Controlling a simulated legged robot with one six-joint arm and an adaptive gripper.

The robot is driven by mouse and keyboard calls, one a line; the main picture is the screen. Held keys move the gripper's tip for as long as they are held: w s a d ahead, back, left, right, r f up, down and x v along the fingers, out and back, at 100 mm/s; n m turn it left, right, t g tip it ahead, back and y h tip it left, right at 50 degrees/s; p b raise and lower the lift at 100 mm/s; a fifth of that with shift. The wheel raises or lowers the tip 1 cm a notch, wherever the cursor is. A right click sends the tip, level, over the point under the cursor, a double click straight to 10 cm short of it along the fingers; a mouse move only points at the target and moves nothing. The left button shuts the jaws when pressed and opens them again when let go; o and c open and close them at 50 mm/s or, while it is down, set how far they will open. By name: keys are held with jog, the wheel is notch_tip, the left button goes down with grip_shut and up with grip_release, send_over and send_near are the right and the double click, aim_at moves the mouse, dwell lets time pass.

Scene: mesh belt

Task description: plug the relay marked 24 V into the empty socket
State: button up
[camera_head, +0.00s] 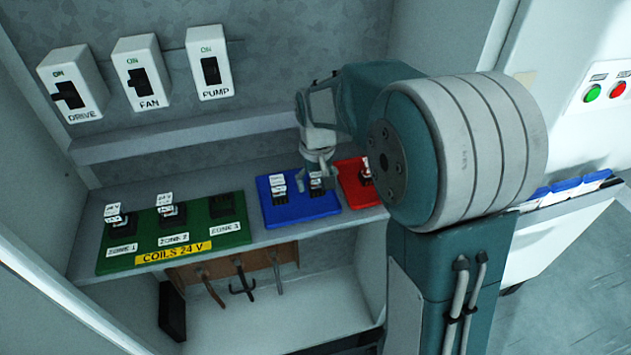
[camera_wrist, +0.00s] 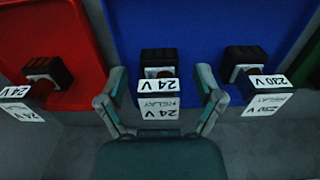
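The black relay marked 24 V (camera_wrist: 158,62) stands on the blue mat (camera_wrist: 215,25), between the fingers of my gripper (camera_wrist: 161,78). My gripper is open, with a gap on each side of the relay. In the head view, my gripper (camera_head: 316,180) is low over the right part of the blue mat (camera_head: 300,212) and partly covers that relay. The green board (camera_head: 140,262), marked COILS 24 V, has sockets ZONE 1, ZONE 2 and ZONE 3. Relays fill ZONE 1 and ZONE 2. The ZONE 3 socket (camera_head: 222,207) looks empty.
A relay marked 230 V (camera_wrist: 245,62) stands beside it on the blue mat. A red mat (camera_wrist: 75,25) holds another relay marked 24 V (camera_wrist: 48,72). DRIVE, FAN and PUMP switches (camera_head: 210,88) hang on the back wall. My arm hides part of the shelf's right side.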

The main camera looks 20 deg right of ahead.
jog(key=c, duration=0.8)
